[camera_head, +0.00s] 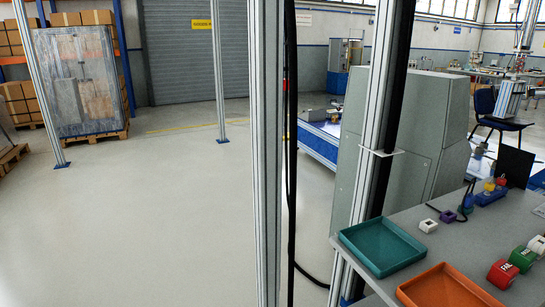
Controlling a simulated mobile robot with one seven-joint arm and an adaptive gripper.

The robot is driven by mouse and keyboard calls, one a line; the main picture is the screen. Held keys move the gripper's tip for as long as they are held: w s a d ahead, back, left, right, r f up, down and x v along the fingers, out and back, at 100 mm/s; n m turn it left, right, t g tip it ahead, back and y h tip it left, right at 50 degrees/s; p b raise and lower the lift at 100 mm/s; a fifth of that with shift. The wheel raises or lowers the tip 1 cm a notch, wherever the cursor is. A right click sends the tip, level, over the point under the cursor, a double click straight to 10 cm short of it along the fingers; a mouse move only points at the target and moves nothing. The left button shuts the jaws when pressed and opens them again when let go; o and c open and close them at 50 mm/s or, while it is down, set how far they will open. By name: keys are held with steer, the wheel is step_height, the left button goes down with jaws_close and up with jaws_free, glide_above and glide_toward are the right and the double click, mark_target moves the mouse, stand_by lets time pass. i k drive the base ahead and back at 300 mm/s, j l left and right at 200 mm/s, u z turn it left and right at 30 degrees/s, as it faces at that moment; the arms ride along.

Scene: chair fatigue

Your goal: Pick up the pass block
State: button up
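A small green block (522,259) with white marking stands on the grey worktable (480,247) at the lower right. It looks like the pass block, but its lettering is too small to read surely. A red block (502,274) with white lettering is close to it on the near left. Another block (537,245), partly cut off by the right edge of the picture, is just behind it. My gripper is not in view.
A teal tray (352,243) and an orange tray (405,291) lie at the table's left side. Behind them are a white block (428,225) and a purple block (448,216). Metal posts (267,150) stand left of the table. The floor (130,220) at left is clear.

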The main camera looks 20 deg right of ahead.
mark_target(523, 258)
steer(key=i+j+z, duration=0.1)
steer(key=z, duration=0.35)
steer(key=i+j+z, duration=0.2)
steer(key=z, duration=0.25)
steer(key=i+j+z, duration=0.1)
steer(key=z, duration=0.35)
steer(key=i+j+z, duration=0.15)
steer(key=j+z, duration=0.15)
steer(key=i+j+z, duration=0.1)
steer(key=j+z, duration=0.55)
steer(key=i, duration=0.55)
